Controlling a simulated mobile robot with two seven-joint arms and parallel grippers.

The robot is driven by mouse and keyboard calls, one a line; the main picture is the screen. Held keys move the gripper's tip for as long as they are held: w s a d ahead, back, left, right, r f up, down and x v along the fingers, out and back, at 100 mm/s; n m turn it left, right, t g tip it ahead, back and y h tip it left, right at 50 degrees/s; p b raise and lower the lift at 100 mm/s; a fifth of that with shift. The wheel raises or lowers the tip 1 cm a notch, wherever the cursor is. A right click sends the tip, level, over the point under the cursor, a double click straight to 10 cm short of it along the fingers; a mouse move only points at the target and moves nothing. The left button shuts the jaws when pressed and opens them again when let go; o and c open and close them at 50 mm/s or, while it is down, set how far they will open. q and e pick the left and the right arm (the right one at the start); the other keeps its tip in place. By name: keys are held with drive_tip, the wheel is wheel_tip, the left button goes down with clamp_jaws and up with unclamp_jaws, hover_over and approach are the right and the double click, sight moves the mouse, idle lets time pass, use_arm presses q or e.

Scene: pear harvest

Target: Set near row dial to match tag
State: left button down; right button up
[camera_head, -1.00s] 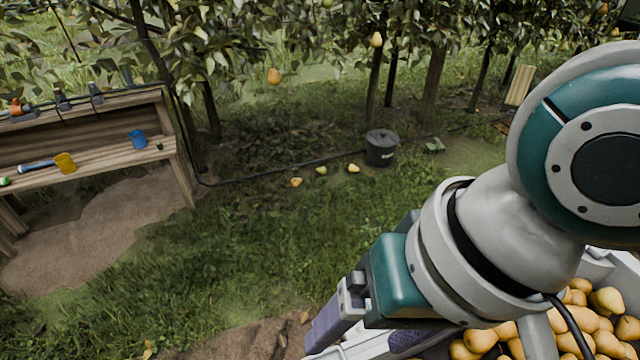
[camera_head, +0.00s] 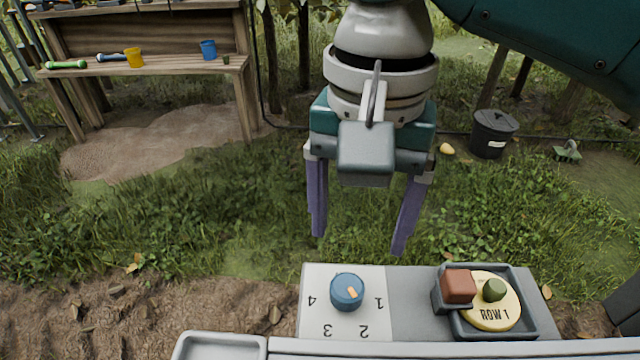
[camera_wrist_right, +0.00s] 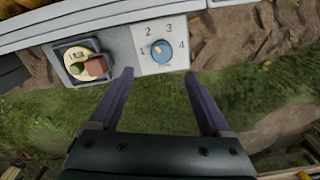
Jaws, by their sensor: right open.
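A blue dial (camera_head: 347,291) with an orange mark sits on a white plate (camera_head: 315,275) numbered 1 to 4. In the head view the mark points to the lower right, between 1 and 2 as far as I can tell. The dial also shows in the right wrist view (camera_wrist_right: 161,53). A round yellow tag (camera_head: 492,315) reading "ROW 1" lies in a grey tray (camera_head: 528,332) to the right. My right gripper (camera_head: 358,241) is open and empty. Its purple fingers point down, apart from the dial, and show in the right wrist view (camera_wrist_right: 160,73). My left gripper is not in view.
A red-brown block (camera_head: 458,286) and a small green piece (camera_head: 494,289) rest by the tag. A wooden bench (camera_head: 170,66) with yellow and blue cups stands at the back left. A dark bucket (camera_head: 491,135) stands on the grass at right.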

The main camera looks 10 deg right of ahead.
sight(348, 286)
wheel_tip(348, 286, down, 10)
drive_tip(key=b, duration=0.5)
drive_tip(key=shift+a, duration=0.15)
